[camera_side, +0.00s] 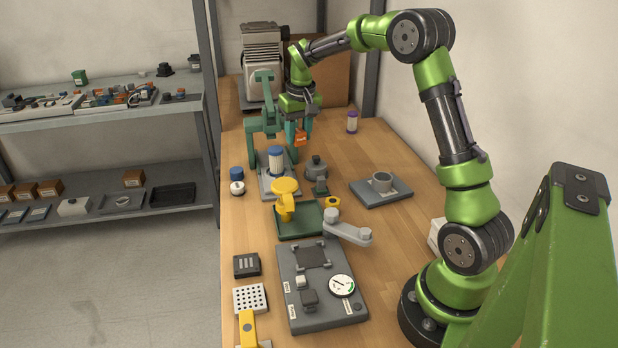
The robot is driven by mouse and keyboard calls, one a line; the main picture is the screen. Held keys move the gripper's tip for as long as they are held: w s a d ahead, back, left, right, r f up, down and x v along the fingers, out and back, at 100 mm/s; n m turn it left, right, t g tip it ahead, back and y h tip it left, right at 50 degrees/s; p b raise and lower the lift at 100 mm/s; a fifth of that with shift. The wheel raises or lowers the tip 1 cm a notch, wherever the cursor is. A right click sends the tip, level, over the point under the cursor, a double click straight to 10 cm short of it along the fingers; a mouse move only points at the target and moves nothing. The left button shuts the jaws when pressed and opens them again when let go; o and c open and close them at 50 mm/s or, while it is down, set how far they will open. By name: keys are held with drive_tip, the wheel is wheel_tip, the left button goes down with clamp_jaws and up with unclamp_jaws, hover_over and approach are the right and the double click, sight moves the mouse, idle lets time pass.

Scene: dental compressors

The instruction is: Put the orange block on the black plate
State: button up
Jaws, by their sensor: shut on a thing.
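The orange block (301,139) is held at the tip of my gripper (298,130), which points down with teal fingers shut on it. The block hangs above the far part of the wooden bench, close to a green press-like frame. A flat black plate (312,257) lies on a grey panel nearer the front, well apart from the block. The plate looks bare. The fingers partly hide the block.
A grey panel (335,308) carries a gauge (341,286). Between block and plate stand a blue-capped white cylinder (276,160), a yellow part (285,195) on a green tray (290,228) and a grey lever (348,230). The bench's right side has free room.

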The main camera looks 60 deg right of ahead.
drive_tip(key=s+a+n, duration=0.1)
drive_tip(key=a, duration=0.3)
drive_tip(key=s+a+n, duration=0.1)
drive_tip(key=a+n, duration=0.1)
drive_tip(key=a, duration=0.2)
drive_tip(key=s+a+n, duration=0.1)
drive_tip(key=a, duration=0.3)
drive_tip(key=shift+s+a+f+y, duration=0.15)
drive_tip(key=shift+s+a+y, duration=0.15)
drive_tip(key=shift+s+a, duration=0.05)
drive_tip(key=s+a+f+n, duration=0.2)
drive_tip(key=s+a+n, duration=0.1)
drive_tip(key=s, duration=0.3)
drive_tip(key=s+a+f+n+y, duration=0.1)
drive_tip(key=s+a+f+n, duration=0.2)
drive_tip(key=s+a, duration=0.2)
drive_tip(key=s+a+f+n, duration=0.3)
drive_tip(key=s+a+n, duration=0.1)
drive_tip(key=s, duration=0.3)
drive_tip(key=shift+s+a+f, duration=0.1)
drive_tip(key=shift+a+f, duration=0.05)
drive_tip(key=shift+a, duration=0.25)
drive_tip(key=shift+w+n, duration=0.4)
drive_tip(key=shift+w, duration=0.15)
hover_over(243, 263)
drive_tip(key=shift+s+d+f, duration=0.1)
drive_tip(key=shift+s+f, duration=0.05)
drive_tip(key=shift+f, duration=0.25)
drive_tip(key=shift+s+d+f, duration=0.1)
drive_tip(key=shift+f, duration=2)
